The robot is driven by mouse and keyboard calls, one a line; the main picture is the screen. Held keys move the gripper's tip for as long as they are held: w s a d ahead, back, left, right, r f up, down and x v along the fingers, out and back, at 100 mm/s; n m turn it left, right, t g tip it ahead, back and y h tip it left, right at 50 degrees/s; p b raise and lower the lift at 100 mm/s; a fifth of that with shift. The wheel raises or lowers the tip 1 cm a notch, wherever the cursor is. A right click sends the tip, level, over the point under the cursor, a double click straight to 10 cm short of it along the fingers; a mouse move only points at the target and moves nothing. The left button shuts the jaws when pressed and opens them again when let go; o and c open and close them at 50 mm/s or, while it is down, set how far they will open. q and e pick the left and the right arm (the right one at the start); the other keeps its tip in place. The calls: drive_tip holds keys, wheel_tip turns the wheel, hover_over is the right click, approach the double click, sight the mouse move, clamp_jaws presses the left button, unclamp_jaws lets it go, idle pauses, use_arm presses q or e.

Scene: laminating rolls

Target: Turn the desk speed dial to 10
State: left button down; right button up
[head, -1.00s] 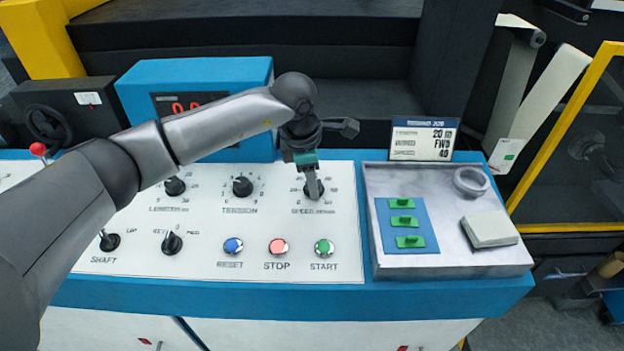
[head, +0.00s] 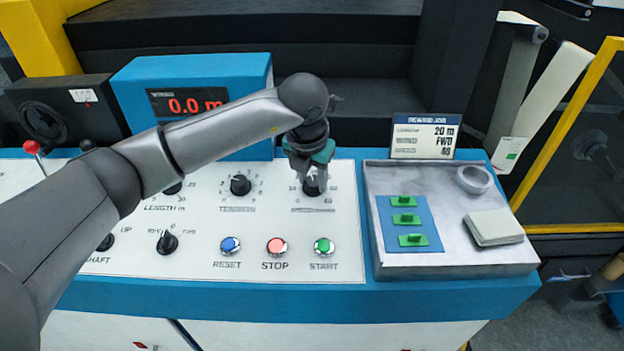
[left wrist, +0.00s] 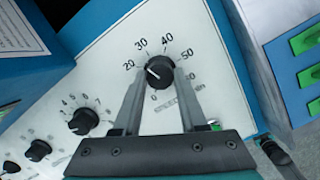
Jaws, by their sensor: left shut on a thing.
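The black speed dial (head: 312,188) is the rightmost knob in the upper row of the white panel. In the left wrist view the dial (left wrist: 159,72) sits among printed numbers, with 0 below, 20 at left, and 30 and 40 above. A short pale mark shows on its left part; the exact reading is unclear. The 10 is not visible, apparently behind a finger. My left gripper (left wrist: 160,80) points down at the panel, its two fingers shut on the dial's sides. In the head view the left gripper (head: 314,177) partly covers the dial. My right gripper is not in view.
The tension dial (head: 240,185) stands left of the speed dial. Blue reset (head: 230,246), red stop (head: 277,248) and green start (head: 323,248) buttons lie below. A grey tray (head: 455,262) is at right, with a job card (head: 424,138) behind it. A red display (head: 187,102) reads 0.0 m.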

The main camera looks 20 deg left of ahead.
use_arm(q)
drive_tip(key=n, duration=0.3)
drive_tip(key=shift+d+n+y+b, duration=0.1)
drive_tip(key=shift+n+y+b, duration=0.2)
drive_tip(key=shift+n+b, duration=0.1)
drive_tip(key=n, duration=0.3)
drive_tip(key=shift+n, duration=0.3)
drive_tip(key=n, duration=0.3)
drive_tip(key=shift+n+y+b, duration=0.3)
drive_tip(key=shift+y+b, duration=0.05)
drive_tip(key=shift+y, duration=0.05)
drive_tip(key=shift+w+d+n+g, duration=0.1)
drive_tip(key=shift+n+g, duration=0.3)
drive_tip(key=shift+n, duration=1.5)
drive_tip(key=shift+c, duration=2.2)
unclamp_jaws()
drive_tip(key=shift+r, duration=0.1)
